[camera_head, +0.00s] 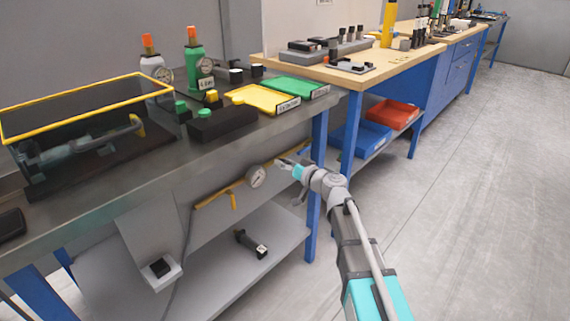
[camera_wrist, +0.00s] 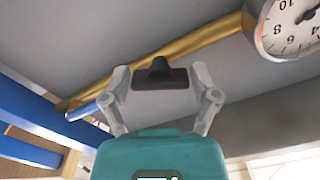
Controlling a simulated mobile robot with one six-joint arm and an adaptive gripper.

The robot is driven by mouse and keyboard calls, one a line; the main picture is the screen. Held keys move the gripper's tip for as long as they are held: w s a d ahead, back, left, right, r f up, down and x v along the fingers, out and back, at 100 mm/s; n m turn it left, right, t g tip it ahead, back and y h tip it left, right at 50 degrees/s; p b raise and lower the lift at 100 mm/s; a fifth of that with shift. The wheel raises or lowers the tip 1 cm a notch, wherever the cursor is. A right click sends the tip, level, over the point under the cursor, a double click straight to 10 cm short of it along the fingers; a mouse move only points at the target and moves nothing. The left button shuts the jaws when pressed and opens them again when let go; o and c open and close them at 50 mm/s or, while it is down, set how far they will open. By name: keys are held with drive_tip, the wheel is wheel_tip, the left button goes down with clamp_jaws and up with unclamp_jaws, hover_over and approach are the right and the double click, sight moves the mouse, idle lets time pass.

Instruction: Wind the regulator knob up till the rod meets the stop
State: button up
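My gripper (camera_head: 283,162) is low under the front edge of the steel bench, at the right end of a yellow pipe (camera_head: 232,187) with a round gauge (camera_head: 256,177). In the wrist view my gripper (camera_wrist: 160,82) has its two grey fingers apart, at either end of a dark knob-like piece (camera_wrist: 160,77). Whether they press on it I cannot tell. The gauge face shows at the top right of the wrist view (camera_wrist: 290,25). On the bench, a yellow-rimmed clear guard (camera_head: 88,104) encloses a grey cylinder (camera_head: 75,150); a yellow piece (camera_head: 137,126) stands at its right end. Rod contact is unclear.
The bench top (camera_head: 190,140) carries a black button box (camera_head: 221,122), yellow and green trays (camera_head: 263,99), and two bottles with gauges. A blue bench leg (camera_head: 318,165) stands just right of my gripper. A lower shelf (camera_head: 215,265) lies below. The floor at right is clear.

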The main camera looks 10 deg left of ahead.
drive_tip(key=c, duration=0.6)
drive_tip(key=shift+o, duration=0.2)
drive_tip(key=shift+m, duration=1.8)
drive_tip(key=o, duration=1.1)
drive_tip(key=v, duration=1.2)
drive_tip(key=shift+f, duration=0.1)
